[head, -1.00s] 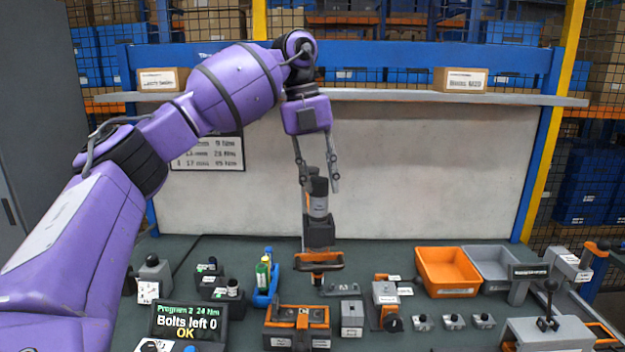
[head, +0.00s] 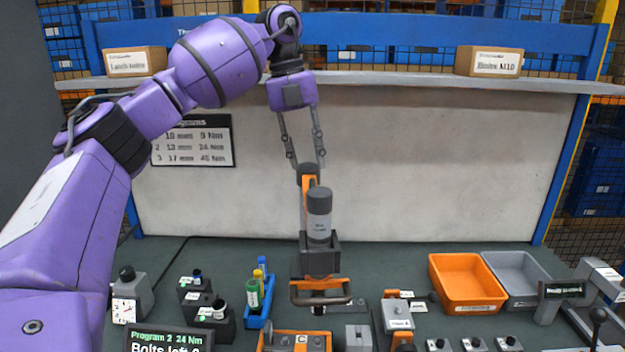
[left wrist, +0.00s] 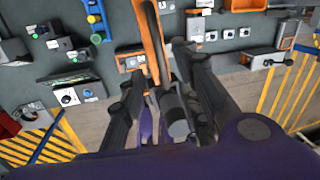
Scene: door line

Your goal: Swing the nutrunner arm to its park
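The nutrunner (head: 318,225) hangs upright over the middle of the bench, with a grey body, dark lower block and orange handle (head: 320,293). Its orange arm (head: 308,190) shows behind it, with a dark round cap on top. My left gripper (head: 307,162) points down above and behind the nutrunner, fingers apart, tips near that cap. In the left wrist view the gripper (left wrist: 165,100) is open, with a dark cylinder and the orange arm (left wrist: 151,40) seen between its fingers; I cannot tell whether they touch. No park is clearly identifiable. My right gripper is not in view.
An orange-and-dark fixture (head: 295,341) stands below the nutrunner. An orange bin (head: 466,306) and a grey bin (head: 540,272) are at right. A blue holder with bottles (head: 259,312) and a display (head: 168,342) are at left. A shelf (head: 400,86) crosses behind.

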